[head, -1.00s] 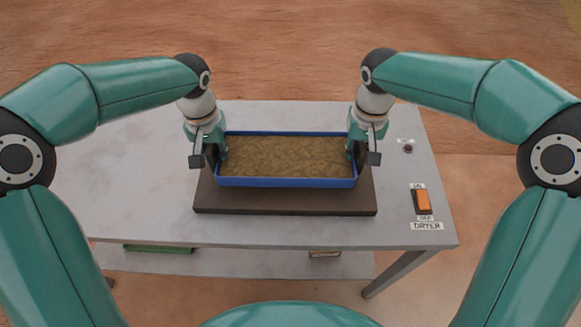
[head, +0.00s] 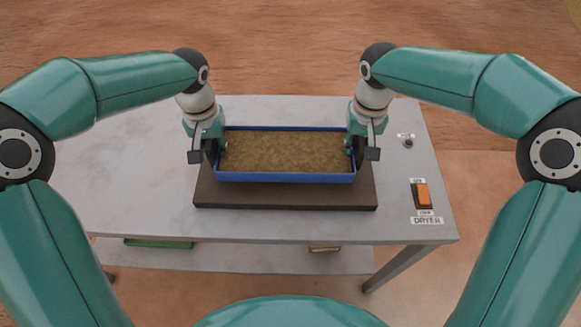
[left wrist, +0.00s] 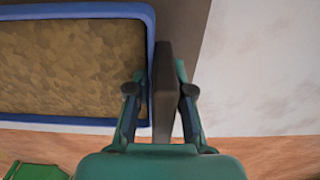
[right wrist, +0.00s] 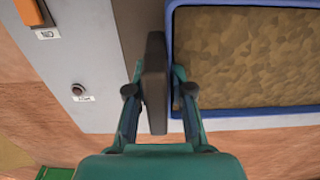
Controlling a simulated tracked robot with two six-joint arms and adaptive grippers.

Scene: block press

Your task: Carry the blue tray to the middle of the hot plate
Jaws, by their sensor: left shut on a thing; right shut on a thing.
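The blue tray (head: 285,177), filled with a brown crumbly material (head: 285,150), is level above or on the dark brown hot plate (head: 285,194). A similar strip of plate shows to the tray's left and right, and a band shows in front. The plate's back edge is hidden. I cannot tell whether the tray touches the plate. My left gripper (head: 208,153) is shut on the tray's left end, a dark bar (left wrist: 163,95) between its fingers. My right gripper (head: 362,151) is shut on the right end, around a similar dark bar (right wrist: 155,85).
The grey table (head: 130,180) is clear to the left of the plate. At the right are an orange switch (head: 422,194) labelled DRYER and a small dark knob (head: 408,142). A lower shelf (head: 220,260) holds a green item (head: 158,243).

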